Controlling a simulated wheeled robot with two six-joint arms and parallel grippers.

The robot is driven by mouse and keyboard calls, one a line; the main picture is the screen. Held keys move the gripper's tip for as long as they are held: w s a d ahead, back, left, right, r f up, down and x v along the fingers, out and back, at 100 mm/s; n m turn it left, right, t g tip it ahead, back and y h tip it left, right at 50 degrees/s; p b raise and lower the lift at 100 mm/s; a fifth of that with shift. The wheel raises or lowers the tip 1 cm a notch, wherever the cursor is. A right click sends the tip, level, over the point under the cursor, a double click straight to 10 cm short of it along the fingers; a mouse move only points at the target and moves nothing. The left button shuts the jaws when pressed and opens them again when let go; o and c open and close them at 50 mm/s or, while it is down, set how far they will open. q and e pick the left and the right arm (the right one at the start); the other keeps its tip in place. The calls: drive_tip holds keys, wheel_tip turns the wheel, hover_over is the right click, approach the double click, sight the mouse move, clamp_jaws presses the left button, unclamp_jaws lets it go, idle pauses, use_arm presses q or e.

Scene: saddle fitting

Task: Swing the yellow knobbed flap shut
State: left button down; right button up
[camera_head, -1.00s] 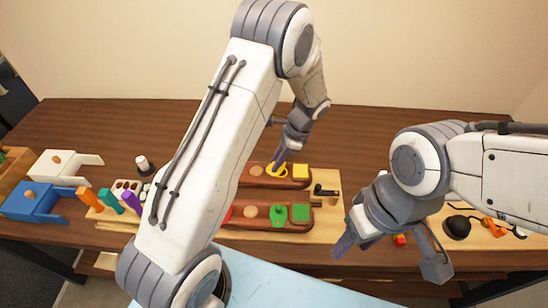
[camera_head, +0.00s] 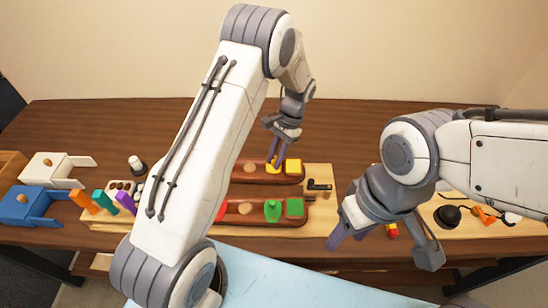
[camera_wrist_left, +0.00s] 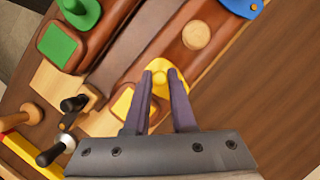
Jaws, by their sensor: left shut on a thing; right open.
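The yellow knobbed flap (camera_head: 272,169) sits on the rear brown wooden saddle (camera_head: 248,178), beside a yellow square (camera_head: 293,166). The square lies uncovered, with the flap to its left. My left gripper (camera_head: 274,157) reaches down onto the flap. In the left wrist view the gripper (camera_wrist_left: 161,74) has its two fingers on either side of the flap's yellow knob (camera_wrist_left: 159,78), shut on it. The flap's yellow body (camera_wrist_left: 180,78) shows past the fingers, partly hidden by them. My right gripper (camera_head: 345,224) is open and empty, right of the front saddle.
The front saddle (camera_head: 250,221) carries a green flap (camera_head: 272,210) and a green square (camera_head: 295,207). A black-handled latch (camera_head: 319,186) stands right of the rear saddle. White (camera_head: 46,168) and blue (camera_head: 32,204) boxes stand at left. The table behind is clear.

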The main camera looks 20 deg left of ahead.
idle(0.4)
use_arm(q)
drive_tip(key=c, duration=0.8)
unclamp_jaws()
drive_tip(key=shift+o, duration=0.2)
drive_tip(key=b+v, duration=0.2)
drive_tip(key=v, duration=0.8)
drive_tip(key=shift+r, duration=0.25)
drive_tip(key=s+d+r+t+h, duration=0.1)
drive_tip(key=s+d+r, duration=0.25)
drive_tip(key=s, duration=0.25)
drive_tip(key=s+d+r+t, duration=0.1)
drive_tip(key=s+d+r, duration=0.2)
drive_tip(key=s+d, duration=0.25)
drive_tip(key=s+m+t+h, duration=0.1)
drive_tip(key=s+t+h, duration=0.1)
drive_tip(key=s, duration=1.6)
drive_tip(key=shift+s+d+m, duration=0.15)
drive_tip(key=shift+s+m, duration=0.1)
drive_tip(key=shift+m, duration=0.05)
